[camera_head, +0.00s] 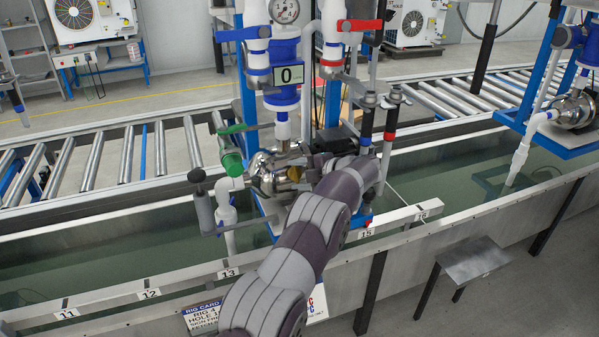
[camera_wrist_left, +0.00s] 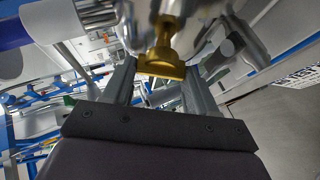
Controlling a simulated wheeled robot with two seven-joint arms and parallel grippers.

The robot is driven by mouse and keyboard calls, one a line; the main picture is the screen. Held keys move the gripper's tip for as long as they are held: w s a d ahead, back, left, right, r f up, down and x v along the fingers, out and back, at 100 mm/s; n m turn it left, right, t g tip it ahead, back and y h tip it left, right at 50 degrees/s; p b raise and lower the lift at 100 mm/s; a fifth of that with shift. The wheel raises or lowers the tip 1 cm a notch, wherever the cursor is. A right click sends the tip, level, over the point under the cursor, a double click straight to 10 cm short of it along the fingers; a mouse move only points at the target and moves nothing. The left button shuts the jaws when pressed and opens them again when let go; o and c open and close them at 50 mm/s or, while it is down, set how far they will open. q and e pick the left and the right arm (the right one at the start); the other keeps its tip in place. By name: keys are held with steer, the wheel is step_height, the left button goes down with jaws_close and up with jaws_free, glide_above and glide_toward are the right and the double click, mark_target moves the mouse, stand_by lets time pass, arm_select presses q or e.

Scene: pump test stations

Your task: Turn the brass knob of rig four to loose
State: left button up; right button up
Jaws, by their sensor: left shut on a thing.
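The brass knob (camera_wrist_left: 162,62) sits between the two grey fingers of my left gripper (camera_wrist_left: 160,78) in the left wrist view. The gripper is shut on its flat bar. In the head view a small bit of the knob (camera_head: 294,174) shows against the shiny metal pump (camera_head: 268,172), and my left arm covers much of that area. The fingertips are hidden there. My right gripper is in neither view.
Above the pump stand a blue meter showing 0 (camera_head: 290,74), a pressure gauge (camera_head: 285,10), a red lever (camera_head: 360,25) and a blue lever (camera_head: 243,34). A green-handled valve (camera_head: 232,160) is left of the pump. A water trough (camera_head: 110,245) runs below. A small metal stool (camera_head: 474,262) stands right.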

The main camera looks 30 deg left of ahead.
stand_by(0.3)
arm_select(q)
steer(key=o, duration=1.1)
steer(key=shift+c, duration=0.2)
steer(key=v, duration=1.2)
steer(key=shift+d+r, duration=0.25)
